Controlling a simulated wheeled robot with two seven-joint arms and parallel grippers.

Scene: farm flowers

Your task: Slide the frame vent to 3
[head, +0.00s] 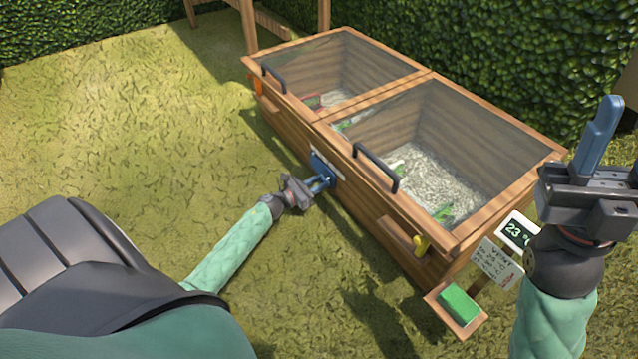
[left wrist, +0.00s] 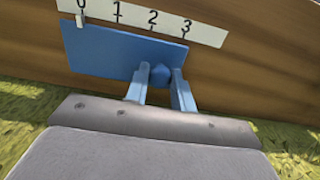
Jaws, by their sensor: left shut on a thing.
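The frame vent is a blue sliding plate (left wrist: 105,52) on the wooden front of the cold frame; it also shows in the head view (head: 320,163). A white scale (left wrist: 135,13) above it reads 0, 1, 2, 3. A small white pointer (left wrist: 80,20) at the plate's upper left stands at the 0. My left gripper (head: 322,182) is shut on the round blue knob (left wrist: 160,74), near the plate's right end, below the 2 and 3. My right gripper (head: 605,135) is raised at the right, away from the vent, with no object visible in it.
The cold frame (head: 350,160) has two mesh lids with dark handles (head: 376,167). A 23-degree display (head: 516,233), a written sign (head: 497,262) and a green block (head: 459,305) on a small shelf stand at its right end. Open grass lies left; hedges stand behind.

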